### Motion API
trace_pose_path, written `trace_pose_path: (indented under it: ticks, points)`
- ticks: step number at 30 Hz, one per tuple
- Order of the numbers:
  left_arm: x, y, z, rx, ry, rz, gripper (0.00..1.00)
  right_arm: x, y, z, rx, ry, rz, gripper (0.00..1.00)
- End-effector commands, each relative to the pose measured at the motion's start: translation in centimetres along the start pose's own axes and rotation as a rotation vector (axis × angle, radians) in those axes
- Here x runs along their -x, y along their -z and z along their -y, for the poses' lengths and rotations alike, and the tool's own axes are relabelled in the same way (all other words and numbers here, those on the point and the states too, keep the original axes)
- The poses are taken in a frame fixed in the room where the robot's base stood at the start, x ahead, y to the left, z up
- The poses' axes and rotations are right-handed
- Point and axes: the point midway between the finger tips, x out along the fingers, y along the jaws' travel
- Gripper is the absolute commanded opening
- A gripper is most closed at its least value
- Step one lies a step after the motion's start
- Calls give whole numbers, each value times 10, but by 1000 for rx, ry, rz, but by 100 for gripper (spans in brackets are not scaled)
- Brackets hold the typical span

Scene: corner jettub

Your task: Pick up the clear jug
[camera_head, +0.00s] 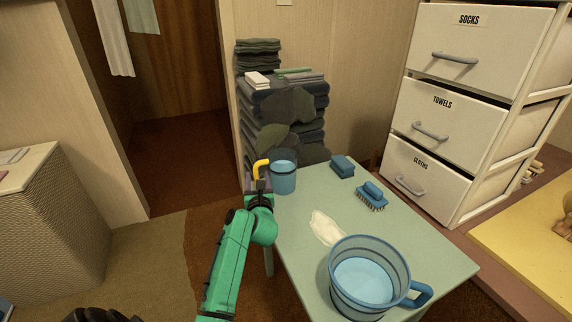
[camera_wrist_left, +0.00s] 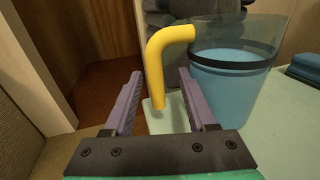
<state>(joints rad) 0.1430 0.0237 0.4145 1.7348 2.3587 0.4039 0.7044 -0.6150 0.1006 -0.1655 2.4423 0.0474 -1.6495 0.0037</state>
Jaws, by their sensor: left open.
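The clear jug (camera_head: 284,180) stands upright at the far left corner of the pale green table (camera_head: 302,224). It looks blue inside, with a dark band near the rim and a yellow handle (camera_head: 261,165) on its left side. In the left wrist view the jug (camera_wrist_left: 230,92) is at the right and its hooked handle (camera_wrist_left: 156,66) hangs down in the middle. My left gripper (camera_head: 259,187) is open at the handle. In the left wrist view its two purple fingers (camera_wrist_left: 160,90) lie either side of the handle's lower end. My right gripper is not in view.
A large blue-rimmed tub with a handle (camera_head: 419,294) stands at the table's near edge. A blue sponge (camera_head: 343,166), a blue brush (camera_head: 372,196) and a whitish patch (camera_head: 325,228) are on the table. Folded dark towels (camera_head: 300,104) are stacked behind the jug. White drawers (camera_head: 438,121) stand right.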

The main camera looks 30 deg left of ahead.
Motion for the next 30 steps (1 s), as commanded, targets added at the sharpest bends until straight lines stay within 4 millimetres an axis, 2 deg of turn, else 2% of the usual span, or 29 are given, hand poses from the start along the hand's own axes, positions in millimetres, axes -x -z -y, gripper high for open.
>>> trace_pose_path:
  ticks: [8,12,13,30]
  points:
    - [0,0,-5,0,-1,0,57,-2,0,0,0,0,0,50]
    - [0,0,-5,0,-1,0,3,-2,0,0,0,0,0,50]
    - [0,0,-5,0,-1,0,0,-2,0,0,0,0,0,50]
    - [0,2,-5,-1,-2,-4,0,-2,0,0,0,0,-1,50]
